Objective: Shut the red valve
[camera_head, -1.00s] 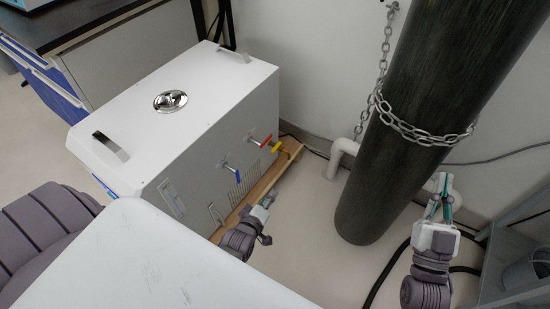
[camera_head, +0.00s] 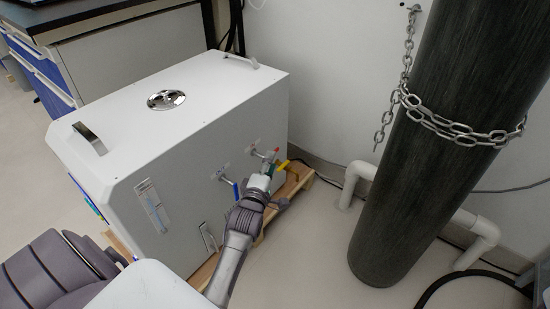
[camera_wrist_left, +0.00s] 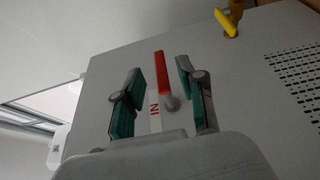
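The red valve (camera_head: 270,155) is on the side of the white distiller box (camera_head: 190,90), between a blue valve and a yellow valve. In the left wrist view its red handle (camera_wrist_left: 162,72) points up the picture from a grey stem, with the label "IN" beside it. My left gripper (camera_head: 269,167) is at the red valve. In the left wrist view my left gripper (camera_wrist_left: 162,92) is open, with one green-padded finger on each side of the handle and visible gaps to both. The fingers partly cover the valve in the head view. My right gripper is out of view.
The yellow valve (camera_head: 282,165) is close beside my left gripper, and the blue valve (camera_head: 236,191) is to its left. The box stands on a wooden pallet (camera_head: 294,188). A dark cylinder (camera_head: 420,150) with a chain stands at the right. Floor between them is clear.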

